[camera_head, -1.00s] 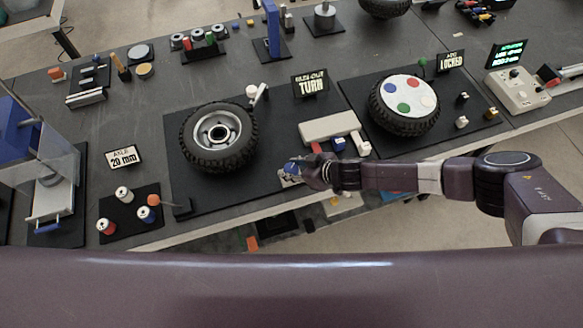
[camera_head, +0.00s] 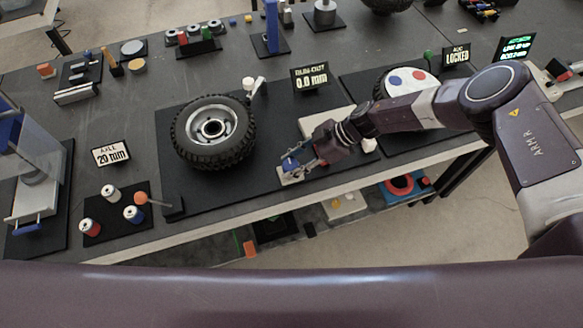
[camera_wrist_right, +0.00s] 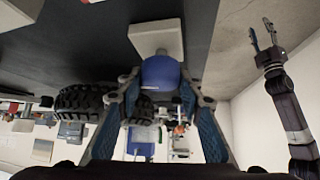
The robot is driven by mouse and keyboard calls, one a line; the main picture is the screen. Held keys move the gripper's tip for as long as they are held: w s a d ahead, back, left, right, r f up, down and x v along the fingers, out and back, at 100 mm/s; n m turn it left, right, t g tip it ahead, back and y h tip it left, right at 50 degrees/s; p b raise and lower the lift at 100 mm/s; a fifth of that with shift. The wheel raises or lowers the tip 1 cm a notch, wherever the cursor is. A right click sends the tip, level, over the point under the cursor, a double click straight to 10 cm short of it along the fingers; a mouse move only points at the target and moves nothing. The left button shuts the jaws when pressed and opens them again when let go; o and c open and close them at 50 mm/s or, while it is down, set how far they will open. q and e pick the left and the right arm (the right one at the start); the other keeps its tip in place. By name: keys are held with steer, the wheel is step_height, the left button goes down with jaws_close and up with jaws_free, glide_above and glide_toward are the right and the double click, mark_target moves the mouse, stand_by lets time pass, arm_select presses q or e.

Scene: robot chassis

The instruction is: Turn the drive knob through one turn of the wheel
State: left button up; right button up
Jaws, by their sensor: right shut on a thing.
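The black-tyred wheel (camera_head: 214,132) with its grey rim lies on a black mat (camera_head: 195,195) at the left centre of the head view. The drive knob (camera_wrist_right: 159,73) is a blue cap on a pale block (camera_wrist_right: 155,38) in the right wrist view. In the head view the pale block (camera_head: 292,178) sits near the mat's front edge, right of the wheel. My right gripper (camera_head: 293,164) is shut on the blue knob, with one finger on each side. My left gripper (camera_wrist_right: 263,34) shows at the right of the wrist view with its fingers apart and empty.
A small white-topped post (camera_head: 250,85) stands beside the wheel. Several spools (camera_head: 112,194) stand at the front left. The bench's front edge runs close by the knob.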

steer(key=shift+f+n+b, duration=0.1)
steer(key=shift+n+b, duration=0.2)
steer(key=shift+g, duration=0.3)
steer(key=o, duration=1.1)
steer(key=shift+d, duration=0.1)
steer(key=v, duration=1.2)
